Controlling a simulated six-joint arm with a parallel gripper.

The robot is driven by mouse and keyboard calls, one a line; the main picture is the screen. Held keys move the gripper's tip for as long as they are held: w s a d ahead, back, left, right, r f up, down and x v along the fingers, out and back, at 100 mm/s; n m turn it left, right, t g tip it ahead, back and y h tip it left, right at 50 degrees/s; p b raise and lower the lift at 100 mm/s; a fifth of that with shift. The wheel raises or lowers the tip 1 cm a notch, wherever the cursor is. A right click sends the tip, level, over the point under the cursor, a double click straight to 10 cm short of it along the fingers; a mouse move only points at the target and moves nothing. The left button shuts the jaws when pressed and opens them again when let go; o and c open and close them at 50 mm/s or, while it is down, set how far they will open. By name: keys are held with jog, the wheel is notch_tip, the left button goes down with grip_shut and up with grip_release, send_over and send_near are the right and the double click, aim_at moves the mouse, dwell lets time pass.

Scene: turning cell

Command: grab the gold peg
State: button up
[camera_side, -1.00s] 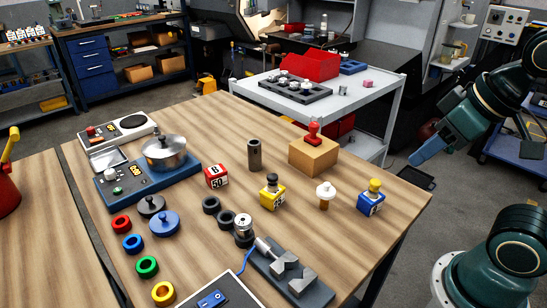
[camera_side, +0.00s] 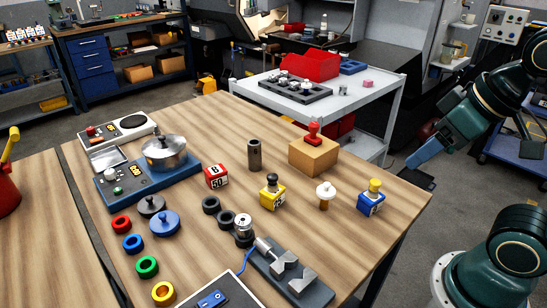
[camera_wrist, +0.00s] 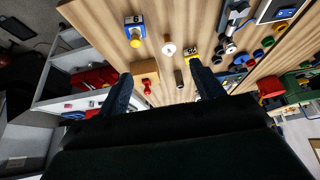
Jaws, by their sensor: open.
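A gold-yellow peg (camera_side: 375,185) stands upright in a blue block (camera_side: 369,204) at the right side of the wooden table. In the wrist view the peg (camera_wrist: 136,41) and the blue block (camera_wrist: 134,20) show at the top, left of centre. My gripper (camera_wrist: 161,70) is open and empty, its two dark blue fingers wide apart. In the side view one blue finger (camera_side: 425,151) shows beyond the table's right edge, above and apart from the peg. The peg's lower end is hidden in the block.
A white-topped peg (camera_side: 325,191) and a yellow block (camera_side: 271,196) with a dark knob stand left of the blue block. A tan box (camera_side: 314,157) with a red stamp (camera_side: 313,131) stands behind. A white cart (camera_side: 375,93) is beyond the table. Bare wood lies in front of the blue block.

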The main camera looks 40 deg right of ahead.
jog(key=shift+w, duration=0.1)
jog(key=n+g, duration=0.6)
jog(key=n, duration=1.2)
send_over(328, 183)
notch_tip(328, 183, down, 9)
jog(key=shift+w+f, duration=0.1)
jog(key=shift+f, duration=4.3)
jog(key=shift+f, duration=0.1)
